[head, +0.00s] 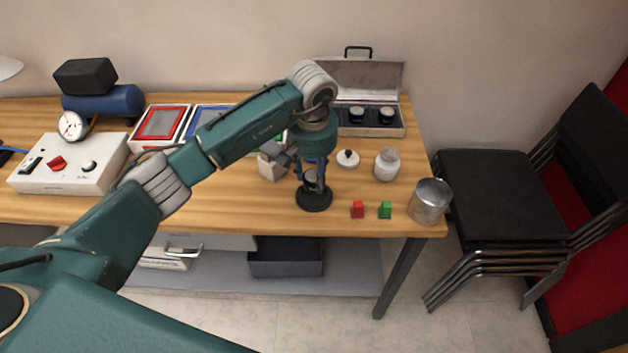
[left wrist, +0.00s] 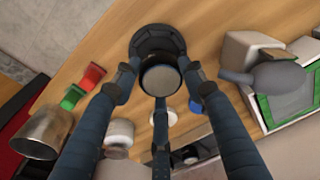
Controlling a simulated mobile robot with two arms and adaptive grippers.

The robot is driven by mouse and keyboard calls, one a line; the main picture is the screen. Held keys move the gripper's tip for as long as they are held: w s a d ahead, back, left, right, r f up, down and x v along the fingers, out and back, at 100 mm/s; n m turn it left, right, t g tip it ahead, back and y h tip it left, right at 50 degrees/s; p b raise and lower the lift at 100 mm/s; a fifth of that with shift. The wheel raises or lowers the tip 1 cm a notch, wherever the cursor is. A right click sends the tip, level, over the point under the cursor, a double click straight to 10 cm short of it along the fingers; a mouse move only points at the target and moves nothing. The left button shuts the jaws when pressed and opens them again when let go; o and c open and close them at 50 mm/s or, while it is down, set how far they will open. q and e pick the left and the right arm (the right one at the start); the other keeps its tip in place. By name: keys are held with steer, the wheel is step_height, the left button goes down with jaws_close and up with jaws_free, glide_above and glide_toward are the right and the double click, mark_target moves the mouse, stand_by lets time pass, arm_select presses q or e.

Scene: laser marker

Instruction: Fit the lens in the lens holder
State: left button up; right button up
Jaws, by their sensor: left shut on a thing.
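My left gripper (head: 314,180) points down over the black round lens holder (head: 314,202) near the table's front edge. In the left wrist view its three dark fingers (left wrist: 159,82) are closed around the lens (left wrist: 161,77), a short dark cylinder with a pale grey top. The holder's black round base (left wrist: 150,40) shows behind and beside the lens there. The lens is over the holder. I cannot tell whether it sits in the holder or is held just above it, because the fingers and the lens hide the contact. My right gripper is not in view.
An open case (head: 347,130) with two lenses stands at the back. A jar (head: 387,165), a white lid (head: 347,158), a metal cup (head: 430,201), a red block (head: 357,210) and a green block (head: 385,210) are to the right. A beige block (head: 270,168) is close on the left.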

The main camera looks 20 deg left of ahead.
mark_target(314, 178)
arm_select(q)
steer(key=shift+f, duration=0.6)
step_height(314, 178, down, 2)
steer(key=shift+f+p, duration=0.2)
steer(key=shift+p, duration=0.35)
steer(key=shift+f, duration=0.25)
steer(key=shift+f+b, duration=0.2)
steer(key=shift+b, duration=0.15)
steer(key=o, duration=1.2)
steer(key=shift+r, duration=0.1)
steer(key=shift+o, duration=0.4)
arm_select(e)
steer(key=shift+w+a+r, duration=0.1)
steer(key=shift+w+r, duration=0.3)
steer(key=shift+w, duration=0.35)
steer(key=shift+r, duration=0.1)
